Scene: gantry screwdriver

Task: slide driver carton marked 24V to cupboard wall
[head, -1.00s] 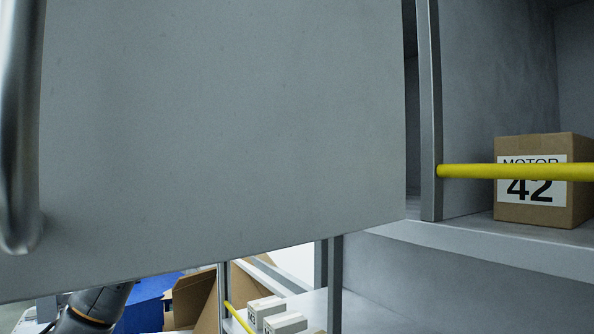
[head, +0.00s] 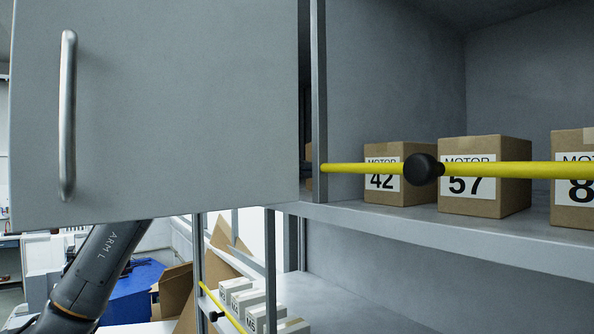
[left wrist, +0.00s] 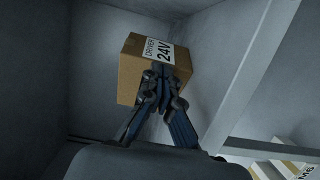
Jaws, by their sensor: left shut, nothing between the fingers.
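The driver carton (left wrist: 131,72) is a brown box with a white label reading "DRIVER 24V". It shows in the left wrist view, inside the grey cupboard (left wrist: 100,40), standing close to the grey walls; whether it touches one I cannot tell. My left gripper (left wrist: 162,75) is shut with nothing between its fingers, and its tips are at the labelled face of the carton. In the head view the open cupboard door (head: 180,110) hides the left gripper and the carton; only my left arm shows below the door. My right gripper is in neither view.
A yellow bar (head: 500,170) with a black knob (head: 421,169) crosses the shelf on the right. Behind it stand motor cartons marked 42 (head: 382,150) and 57 (head: 500,150), and another at the edge. Small white boxes (head: 238,290) sit on the lower shelf.

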